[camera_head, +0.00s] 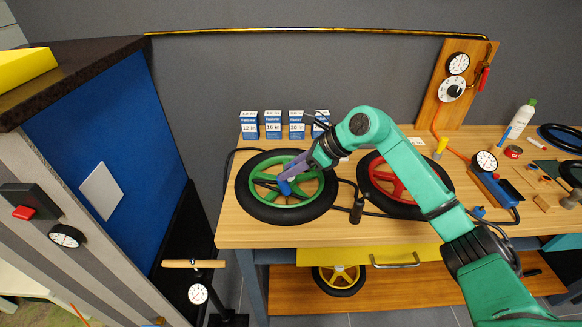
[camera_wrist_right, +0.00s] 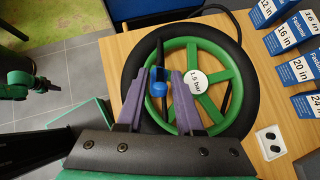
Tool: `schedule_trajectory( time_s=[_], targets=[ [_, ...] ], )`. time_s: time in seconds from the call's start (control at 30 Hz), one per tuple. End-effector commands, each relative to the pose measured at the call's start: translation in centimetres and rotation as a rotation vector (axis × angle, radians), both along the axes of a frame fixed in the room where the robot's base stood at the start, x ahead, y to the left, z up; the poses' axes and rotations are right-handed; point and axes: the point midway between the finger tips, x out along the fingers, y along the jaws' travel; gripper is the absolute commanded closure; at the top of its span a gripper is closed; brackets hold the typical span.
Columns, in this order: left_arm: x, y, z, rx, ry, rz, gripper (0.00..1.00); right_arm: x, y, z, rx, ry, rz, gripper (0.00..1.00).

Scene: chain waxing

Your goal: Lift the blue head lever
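The blue head lever (camera_head: 284,187) is at the green-rimmed wheel (camera_head: 304,213), which lies flat on the workbench at the left. In the right wrist view the blue head (camera_wrist_right: 158,89) sits over the wheel between my right gripper's two purple fingers, nearer the left one. My right gripper (camera_head: 291,179) reaches down over this wheel. A gap shows between its fingertips (camera_wrist_right: 166,76), so it looks open around the blue head; I cannot tell whether a finger touches it. A white "1.5 bar" label (camera_wrist_right: 195,84) is on the wheel. My left gripper is out of view.
A red-rimmed wheel (camera_head: 383,180) lies to the right, under my right arm. Several blue-and-white size boxes (camera_head: 273,125) stand behind the wheels. A black hose and small black cylinder (camera_head: 356,211) lie between the wheels. A blue gauge pump (camera_head: 493,186) lies farther right.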

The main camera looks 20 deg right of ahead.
Motion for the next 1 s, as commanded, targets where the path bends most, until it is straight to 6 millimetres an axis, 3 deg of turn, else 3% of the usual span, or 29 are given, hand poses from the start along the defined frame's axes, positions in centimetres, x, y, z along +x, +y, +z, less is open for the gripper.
schedule_trajectory(
  time_s=[0.03,0.07,0.47,1.0],
  targets=[
    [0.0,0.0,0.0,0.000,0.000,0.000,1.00,0.0,0.0,0.0,0.000,0.000,0.000,0.89],
    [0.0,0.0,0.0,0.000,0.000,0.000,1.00,0.0,0.0,0.0,0.000,0.000,0.000,1.00],
    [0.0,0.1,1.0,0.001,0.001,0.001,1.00,0.1,0.1,0.5,-0.030,0.019,0.002,1.00],
    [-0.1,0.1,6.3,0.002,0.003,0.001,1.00,0.8,1.1,1.6,-0.312,0.212,0.004,1.00]
  ],
)
